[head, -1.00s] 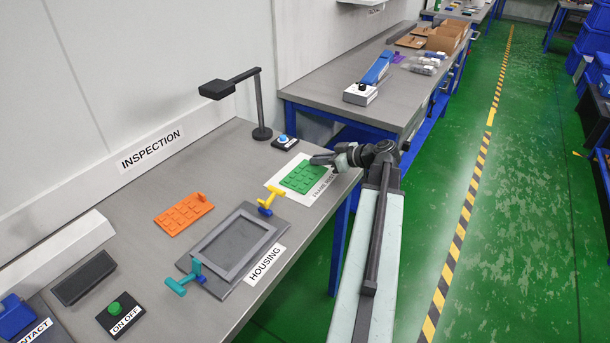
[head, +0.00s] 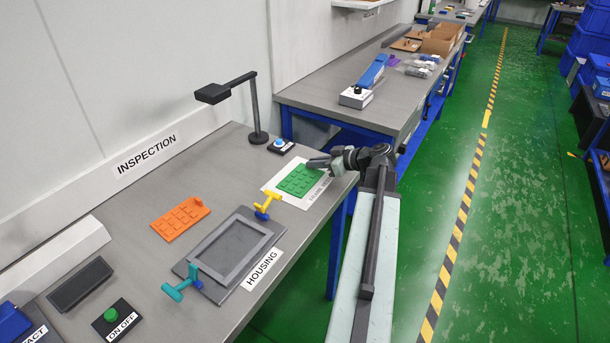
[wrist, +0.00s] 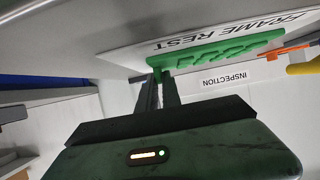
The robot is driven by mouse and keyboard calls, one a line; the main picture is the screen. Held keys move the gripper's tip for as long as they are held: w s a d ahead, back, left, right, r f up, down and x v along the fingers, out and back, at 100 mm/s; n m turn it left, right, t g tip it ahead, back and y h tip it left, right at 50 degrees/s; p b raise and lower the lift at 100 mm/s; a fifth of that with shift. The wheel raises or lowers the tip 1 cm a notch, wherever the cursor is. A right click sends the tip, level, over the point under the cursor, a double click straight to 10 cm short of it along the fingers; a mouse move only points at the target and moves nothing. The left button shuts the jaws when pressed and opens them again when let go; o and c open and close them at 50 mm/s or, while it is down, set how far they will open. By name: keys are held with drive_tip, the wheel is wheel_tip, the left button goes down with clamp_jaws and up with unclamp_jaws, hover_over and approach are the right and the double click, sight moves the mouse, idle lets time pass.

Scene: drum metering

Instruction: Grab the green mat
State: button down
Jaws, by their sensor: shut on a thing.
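The green mat (head: 300,180) lies on a white sheet marked as the frame rest (head: 272,187) near the right edge of the inspection table. It is flat with raised blocks, and its upper right part is partly hidden by my gripper in the head view. My gripper (head: 318,163) reaches in from the right, low over the table. In the wrist view the green mat (wrist: 215,50) shows at the fingertips, and my gripper (wrist: 160,78) is shut on its near edge.
An orange mat (head: 180,218), the grey housing (head: 232,252) with yellow (head: 266,205) and teal (head: 184,282) clamps, and a black lamp (head: 257,110) stand on the table. A blue button (head: 280,145) is close behind the green mat. The floor aisle at right is clear.

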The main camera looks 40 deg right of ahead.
drive_tip(key=shift+r+p, duration=0.65)
wheel_tip(320, 180, up, 3)
drive_tip(key=p, duration=0.3)
drive_tip(key=shift+r, duration=0.1)
drive_tip(key=s+d, duration=1)
drive_tip(key=d, duration=0.2)
drive_tip(key=shift+s+r+p, duration=0.25)
drive_tip(key=shift+p, duration=0.1)
